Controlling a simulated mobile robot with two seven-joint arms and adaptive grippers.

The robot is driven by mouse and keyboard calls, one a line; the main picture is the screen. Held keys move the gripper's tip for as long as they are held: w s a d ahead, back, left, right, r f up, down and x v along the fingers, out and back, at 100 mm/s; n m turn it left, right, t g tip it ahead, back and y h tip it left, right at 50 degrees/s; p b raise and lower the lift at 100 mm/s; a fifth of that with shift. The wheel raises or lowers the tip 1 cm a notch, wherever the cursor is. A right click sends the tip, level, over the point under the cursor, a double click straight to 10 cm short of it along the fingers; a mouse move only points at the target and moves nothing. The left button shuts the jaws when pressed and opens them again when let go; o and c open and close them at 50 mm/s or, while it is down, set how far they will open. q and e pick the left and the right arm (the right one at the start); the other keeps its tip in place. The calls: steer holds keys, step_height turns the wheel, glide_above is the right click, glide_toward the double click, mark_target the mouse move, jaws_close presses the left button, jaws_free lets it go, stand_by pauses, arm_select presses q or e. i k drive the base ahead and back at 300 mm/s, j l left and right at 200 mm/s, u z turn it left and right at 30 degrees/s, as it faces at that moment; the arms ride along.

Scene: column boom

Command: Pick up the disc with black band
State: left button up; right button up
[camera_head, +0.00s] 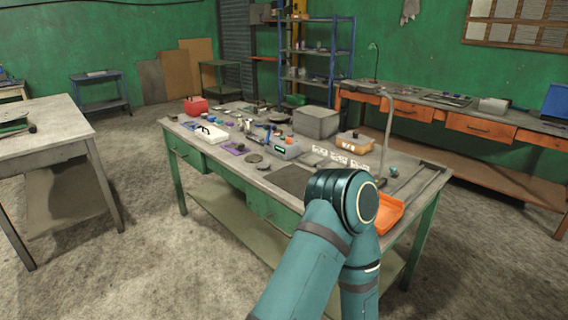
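A small dark grey disc (253,158) lies flat near the front edge of the green-legged workbench (222,160). Another small round piece (263,166) lies just beside it. Both are too small for me to tell whether either has a black band. One of my teal arms rises from the bottom of the view, its joint in front of the bench's near right part, hiding some of the top. Neither of my grippers shows in this view.
The bench top is crowded: a grey box (316,122), a red case (196,106), a device with a green display (284,149), an orange-brown box (354,142), an orange tray (386,213) and a lamp post (387,135). A grey table (55,118) stands left, with open floor between.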

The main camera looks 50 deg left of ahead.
mark_target(263, 166)
steer(key=j+z, duration=0.25)
steer(key=j, duration=0.4)
steer(key=j+z, duration=0.25)
steer(key=j, duration=0.4)
steer(key=k+j+z, duration=0.25)
steer(key=j, duration=0.35)
steer(key=k+j, duration=0.1)
steer(key=j, duration=0.4)
steer(key=k+j, duration=0.1)
steer(key=j, duration=0.4)
steer(key=k+j+z, duration=0.1)
steer(key=j, duration=0.4)
steer(key=k+j, duration=0.1)
steer(key=j, duration=0.4)
